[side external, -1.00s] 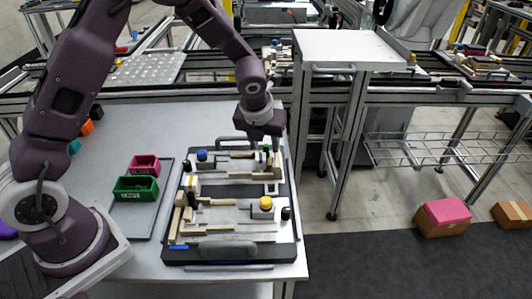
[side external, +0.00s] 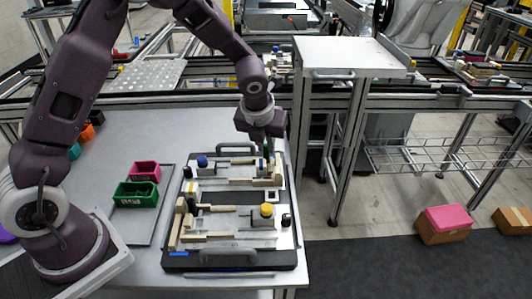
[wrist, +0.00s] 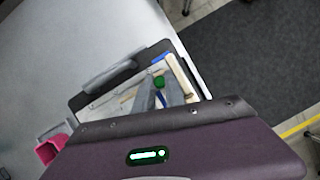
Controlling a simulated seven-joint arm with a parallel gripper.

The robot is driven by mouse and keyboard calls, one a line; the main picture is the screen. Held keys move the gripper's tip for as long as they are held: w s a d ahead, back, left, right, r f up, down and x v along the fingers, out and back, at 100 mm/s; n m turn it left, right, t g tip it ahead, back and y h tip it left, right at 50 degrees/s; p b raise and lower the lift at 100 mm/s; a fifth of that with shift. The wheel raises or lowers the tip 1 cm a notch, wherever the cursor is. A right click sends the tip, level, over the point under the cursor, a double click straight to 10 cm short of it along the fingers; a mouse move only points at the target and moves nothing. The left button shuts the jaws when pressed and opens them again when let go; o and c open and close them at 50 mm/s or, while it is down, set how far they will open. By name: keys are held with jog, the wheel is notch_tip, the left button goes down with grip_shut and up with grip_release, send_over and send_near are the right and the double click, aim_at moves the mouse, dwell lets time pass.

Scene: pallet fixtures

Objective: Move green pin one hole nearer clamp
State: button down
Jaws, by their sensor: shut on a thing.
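My gripper (side external: 265,150) is at the far right part of the pallet fixture (side external: 230,260), pointing down. In the wrist view its two fingers (wrist: 158,94) are closed around a green pin (wrist: 158,82), whose rounded top shows between them. In the side view the green pin is mostly hidden by the fingers. The pin's lower end and its hole cannot be seen. Clamp-like parts with a blue knob (side external: 202,161) and a yellow knob (side external: 267,210) stand on the fixture; I cannot tell which is the task's clamp.
Pale wooden bars (side external: 207,237) and black pegs (side external: 286,220) crowd the fixture. A handle (side external: 229,246) rises at its front edge. A tray with a pink bin (side external: 145,171) and a green bin (side external: 135,194) lies to the left.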

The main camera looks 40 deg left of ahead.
aim_at(266, 146)
notch_tip(266, 146, up, 6)
jog(key=shift+r, duration=0.25)
jog(key=shift+s+a+f+n+g+y, duration=0.25)
jog(key=shift+f+n, duration=0.35)
jog(key=shift+f, duration=0.45)
jog(key=shift+s+a+f+n+y, duration=0.15)
jog(key=shift+s+a+f+n, duration=0.35)
jog(key=shift+f, duration=0.6)
jog(key=shift+s+a+f+n+g+y, duration=0.2)
jog(key=shift+f+n, duration=0.5)
jog(key=shift+f, duration=0.35)
jog(key=shift+f, duration=0.4)
jog(key=shift+f, duration=0.6)
jog(key=c, duration=1.3)
grip_release()
